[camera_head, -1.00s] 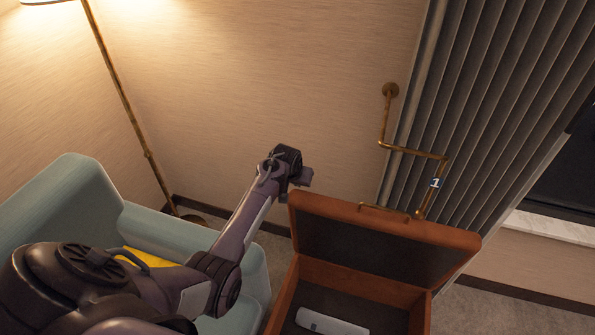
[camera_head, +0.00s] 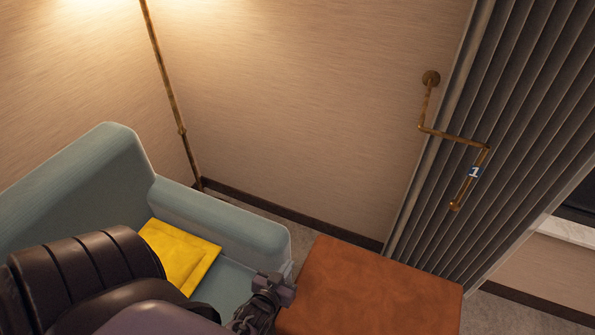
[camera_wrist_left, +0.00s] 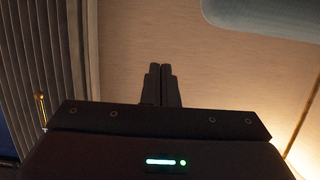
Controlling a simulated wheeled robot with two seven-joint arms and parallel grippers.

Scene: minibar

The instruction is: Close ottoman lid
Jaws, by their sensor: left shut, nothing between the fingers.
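The ottoman (camera_head: 375,295) is at the bottom right of the head view, its brown leather lid lying flat and shut over the box. The inside of the box is hidden. My left gripper (camera_head: 288,285) is at the ottoman's left edge in the head view; whether it touches the lid I cannot tell. In the left wrist view its two fingers (camera_wrist_left: 161,84) are together with nothing between them, with the wall behind. My right gripper is not in view.
A pale blue sofa (camera_head: 215,210) with a yellow cushion (camera_head: 180,255) stands to the left of the ottoman. A brass wall fixture (camera_head: 455,138), grey curtain (camera_head: 475,160) and lamp pole (camera_head: 178,110) are behind. A strip of floor lies behind the ottoman.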

